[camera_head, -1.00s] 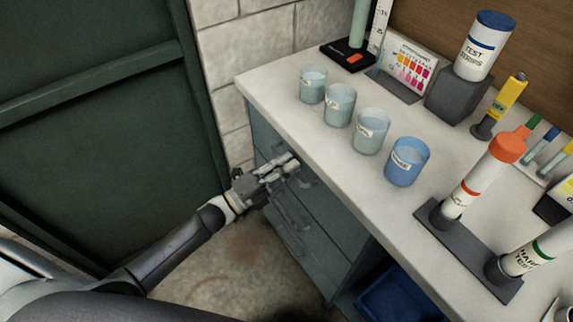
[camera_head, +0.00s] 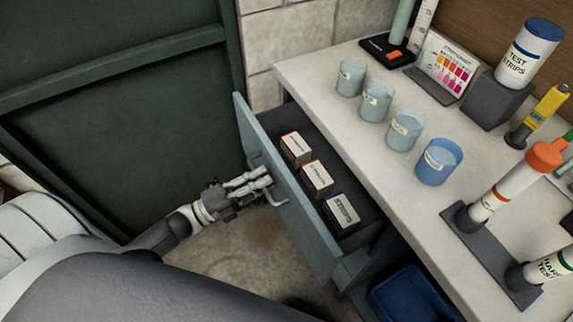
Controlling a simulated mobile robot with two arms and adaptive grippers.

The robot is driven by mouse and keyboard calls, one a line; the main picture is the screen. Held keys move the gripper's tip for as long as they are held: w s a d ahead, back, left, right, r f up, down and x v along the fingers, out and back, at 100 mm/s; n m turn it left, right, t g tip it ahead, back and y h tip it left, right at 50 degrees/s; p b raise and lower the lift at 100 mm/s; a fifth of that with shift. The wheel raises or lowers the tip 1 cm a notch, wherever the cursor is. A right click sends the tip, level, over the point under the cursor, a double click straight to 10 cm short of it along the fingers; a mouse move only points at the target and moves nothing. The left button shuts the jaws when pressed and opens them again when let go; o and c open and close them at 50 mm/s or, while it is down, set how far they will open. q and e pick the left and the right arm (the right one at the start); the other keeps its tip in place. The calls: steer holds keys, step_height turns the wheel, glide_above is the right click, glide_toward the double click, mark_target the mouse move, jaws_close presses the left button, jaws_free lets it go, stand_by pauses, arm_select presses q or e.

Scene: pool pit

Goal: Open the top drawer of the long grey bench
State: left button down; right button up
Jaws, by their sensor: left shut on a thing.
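The long grey bench (camera_head: 318,73) has a pale top and runs from the back middle to the lower right. Its top drawer (camera_head: 298,215) stands pulled well out, with its front panel away from the bench. Inside it lie several small labelled boxes, among them a red-edged box (camera_head: 296,148), a second one (camera_head: 316,177) and a blue-edged strips box (camera_head: 342,212). My left gripper (camera_head: 262,183) is shut on the drawer's handle (camera_head: 280,188) at the outer side of the front panel. The fingers partly hide the handle. My right gripper is not in view.
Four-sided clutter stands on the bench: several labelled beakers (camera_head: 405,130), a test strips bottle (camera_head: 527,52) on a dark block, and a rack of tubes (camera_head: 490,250). A blue bin (camera_head: 410,295) sits below. A dark green door (camera_head: 110,110) is at left.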

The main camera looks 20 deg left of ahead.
arm_select(q)
steer(key=r+v, duration=0.2)
steer(key=v, duration=1)
steer(key=shift+s+a+p, duration=0.25)
steer(key=shift+s+p, duration=0.05)
steer(key=shift+p, duration=0.15)
steer(key=shift+r, duration=0.1)
steer(key=c, duration=1.5)
jaws_free()
steer(key=v, duration=1.2)
steer(key=shift+r, duration=0.1)
